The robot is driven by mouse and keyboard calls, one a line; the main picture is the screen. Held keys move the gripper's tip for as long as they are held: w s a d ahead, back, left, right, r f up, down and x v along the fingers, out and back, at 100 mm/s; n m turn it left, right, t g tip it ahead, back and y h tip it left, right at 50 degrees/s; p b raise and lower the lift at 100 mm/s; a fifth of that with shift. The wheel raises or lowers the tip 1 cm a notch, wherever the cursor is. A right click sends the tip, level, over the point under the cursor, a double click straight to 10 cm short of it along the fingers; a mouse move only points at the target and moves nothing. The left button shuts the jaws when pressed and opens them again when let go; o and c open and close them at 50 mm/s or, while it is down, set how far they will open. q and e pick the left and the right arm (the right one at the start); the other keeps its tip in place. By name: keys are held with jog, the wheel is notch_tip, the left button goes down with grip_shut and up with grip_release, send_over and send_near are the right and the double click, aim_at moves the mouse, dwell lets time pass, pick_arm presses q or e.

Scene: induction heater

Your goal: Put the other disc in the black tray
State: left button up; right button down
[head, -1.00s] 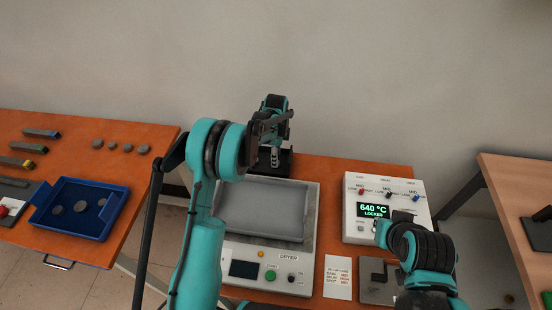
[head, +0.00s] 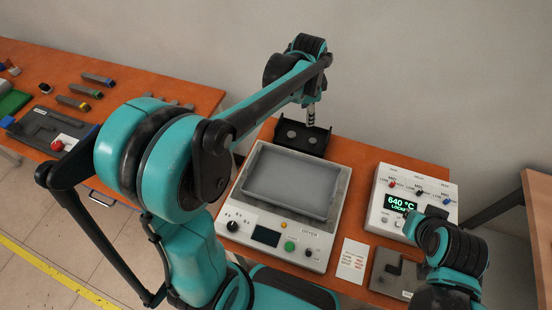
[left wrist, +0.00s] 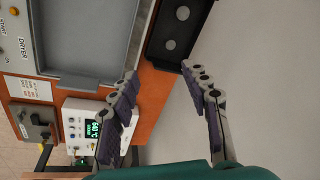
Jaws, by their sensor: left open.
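The black tray (head: 318,150) stands on the orange table behind the dryer. Two grey discs lie in it, a left one (head: 290,134) and a right one (head: 312,141); in the left wrist view the same tray (left wrist: 157,32) shows both discs, apart from each other. My left gripper (head: 311,116) is above the tray's back edge in the head view. In the left wrist view its fingers (left wrist: 159,70) are spread, with nothing between them. My right gripper (head: 432,213) is by the white control box; its fingers are not clear. My left arm hides the blue tray on the left table.
The dryer (head: 333,215) with its grey pan (head: 290,180) stands before the black tray. The heater control box (head: 440,202) reads 640 °C LOCKED. A paper card (head: 353,260) and a grey fixture (head: 390,272) lie at the front right. Colour-ended bars (head: 73,102) lie on the left table.

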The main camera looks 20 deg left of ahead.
pick_arm(q)
jog(key=s+a+n+t, duration=0.1)
jog(key=s+n+t, duration=0.3)
jog(key=s+n, duration=0.7)
jog(key=s, duration=1)
jog(key=shift+s+a+r+t, duration=0.15)
jog(key=shift+a+r+t, duration=0.05)
jog(key=shift+a+t, duration=0.1)
jog(key=shift+f, duration=0.2)
